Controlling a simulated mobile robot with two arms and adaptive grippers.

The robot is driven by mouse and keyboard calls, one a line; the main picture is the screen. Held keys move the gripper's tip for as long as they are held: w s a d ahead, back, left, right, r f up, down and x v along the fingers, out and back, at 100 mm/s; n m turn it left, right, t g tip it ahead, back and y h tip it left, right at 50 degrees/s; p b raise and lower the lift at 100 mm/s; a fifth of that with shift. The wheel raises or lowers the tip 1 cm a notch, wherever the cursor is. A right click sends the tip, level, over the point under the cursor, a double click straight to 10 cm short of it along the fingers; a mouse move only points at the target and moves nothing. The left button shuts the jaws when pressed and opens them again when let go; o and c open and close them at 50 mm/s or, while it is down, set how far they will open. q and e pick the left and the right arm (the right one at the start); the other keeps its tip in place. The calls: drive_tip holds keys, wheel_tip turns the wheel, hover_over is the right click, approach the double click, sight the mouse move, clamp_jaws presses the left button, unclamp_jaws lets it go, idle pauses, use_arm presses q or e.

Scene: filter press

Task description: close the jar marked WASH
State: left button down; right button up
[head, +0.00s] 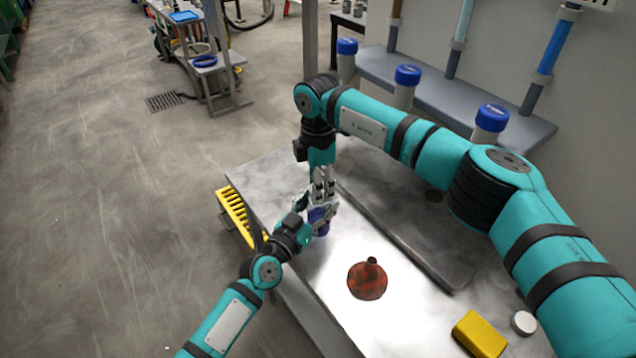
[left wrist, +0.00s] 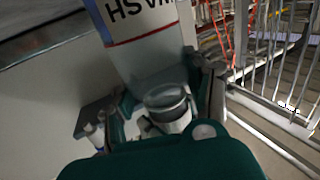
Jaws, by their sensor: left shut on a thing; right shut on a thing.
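The WASH jar (head: 321,228) shows in the head view as a small blue patch among the fingers, near the table's left edge. In the left wrist view, upside-down lettering that fits WASH stands on a white label (left wrist: 140,20) with a red stripe. My left gripper (head: 308,214) is shut on the jar from the left; its fingers (left wrist: 168,105) also show in the left wrist view. My right gripper (head: 322,192) points down from above and is shut at the jar's top, on what seems the lid. The fingers hide most of the lid, and its seating cannot be told.
A red-brown round item with a short neck (head: 367,281) lies on the metal table (head: 310,270). A yellow block (head: 480,334) and a white round piece (head: 523,322) lie front right. A raised grey plate (head: 425,255) lies under my right arm. Blue-capped cylinders (head: 407,88) stand behind.

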drive_tip(key=shift+f, duration=0.45)
drive_tip(key=m, duration=0.4)
drive_tip(key=shift+m, duration=0.3)
drive_tip(key=m, duration=0.5)
drive_tip(key=shift+w, duration=0.1)
drive_tip(key=o, duration=0.8)
drive_tip(key=shift+c, duration=0.2)
